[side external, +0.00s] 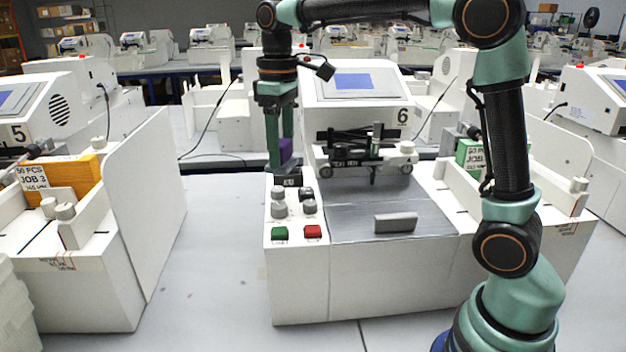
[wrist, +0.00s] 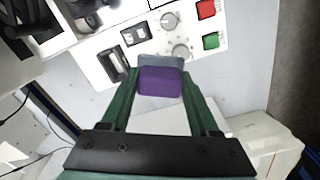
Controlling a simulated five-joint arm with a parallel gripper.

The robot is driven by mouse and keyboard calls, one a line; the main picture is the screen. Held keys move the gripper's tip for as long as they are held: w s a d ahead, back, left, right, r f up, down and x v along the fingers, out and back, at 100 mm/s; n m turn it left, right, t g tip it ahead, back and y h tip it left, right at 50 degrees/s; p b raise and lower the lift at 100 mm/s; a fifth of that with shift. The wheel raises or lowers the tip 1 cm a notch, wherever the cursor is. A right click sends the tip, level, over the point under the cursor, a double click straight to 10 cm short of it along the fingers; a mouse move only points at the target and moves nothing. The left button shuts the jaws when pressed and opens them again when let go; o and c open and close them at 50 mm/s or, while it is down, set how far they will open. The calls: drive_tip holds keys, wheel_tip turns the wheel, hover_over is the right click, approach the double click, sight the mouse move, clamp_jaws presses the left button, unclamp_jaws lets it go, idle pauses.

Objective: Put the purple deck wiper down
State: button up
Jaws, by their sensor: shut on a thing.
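The purple deck wiper (wrist: 161,82) is between the fingertips of my gripper (wrist: 159,88) in the wrist view, with a grey-blue edge showing beyond the purple part. In the side external view the wiper (side external: 285,150) shows as a small purple patch at the fingertips of my gripper (side external: 281,158). My gripper is shut on it and points down at the back left corner of plotter 6, by the control panel. I cannot tell whether the wiper touches anything below.
The control panel has grey knobs (side external: 279,202), a green button (side external: 279,233) and a red button (side external: 312,231). A grey block (side external: 395,222) lies on the plotter's deck (side external: 350,222). The pen carriage (side external: 365,150) stands behind. The table (side external: 215,240) to the left is clear.

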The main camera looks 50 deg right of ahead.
drive_tip(key=w+a+f+n, duration=0.5)
drive_tip(key=w+a+f, duration=0.3)
drive_tip(key=w+a, duration=0.35)
drive_tip(key=f, duration=1.9)
drive_tip(key=shift+s+a+f, duration=0.25)
drive_tip(key=shift+s+f, duration=0.05)
drive_tip(key=shift+s, duration=0.05)
drive_tip(key=shift+f, duration=0.1)
drive_tip(key=o, duration=1.3)
